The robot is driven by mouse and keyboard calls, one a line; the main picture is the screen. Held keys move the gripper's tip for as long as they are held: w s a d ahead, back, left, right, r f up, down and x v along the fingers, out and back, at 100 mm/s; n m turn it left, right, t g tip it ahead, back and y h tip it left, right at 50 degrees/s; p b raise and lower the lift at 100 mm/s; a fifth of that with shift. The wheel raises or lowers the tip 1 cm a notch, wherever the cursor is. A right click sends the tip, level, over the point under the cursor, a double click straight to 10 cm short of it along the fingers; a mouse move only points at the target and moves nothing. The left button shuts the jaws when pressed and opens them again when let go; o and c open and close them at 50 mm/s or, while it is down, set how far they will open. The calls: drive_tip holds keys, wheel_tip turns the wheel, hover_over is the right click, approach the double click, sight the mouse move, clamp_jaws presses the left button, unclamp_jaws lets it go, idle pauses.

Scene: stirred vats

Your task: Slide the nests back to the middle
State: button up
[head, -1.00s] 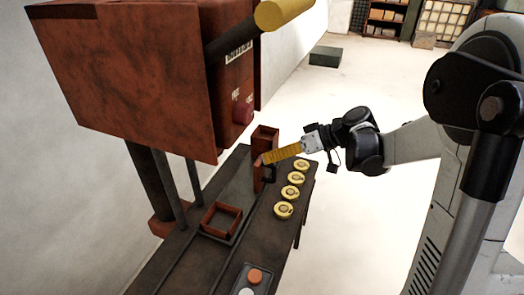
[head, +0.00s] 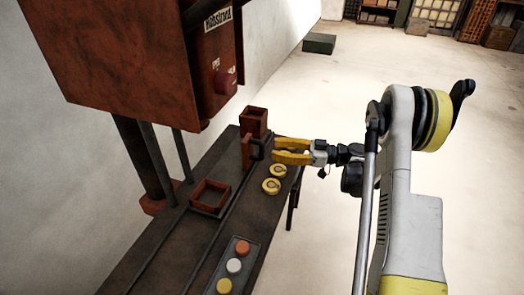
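An open square rust-red frame (head: 226,187), which looks like a nest, sits on the dark bench (head: 165,247) beside a long rail. Farther back stands a taller rust-red box (head: 254,121), open at the top, with a black handle (head: 265,143) on its near right side. I cannot tell whether this box is also a nest. My gripper (head: 273,150) has yellow fingers spread apart, pointing left, with the tips close to the handle. Whether they touch it is unclear. Nothing shows between the fingers.
Two yellow discs (head: 271,186) lie on the bench's right edge below my gripper. A panel (head: 234,266) with orange, white and yellow buttons lies nearer.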

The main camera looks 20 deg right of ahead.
sight(262, 147)
drive_tip(key=b+x, duration=0.1)
drive_tip(key=x, duration=0.4)
drive_tip(key=shift+a, duration=0.1)
clamp_jaws()
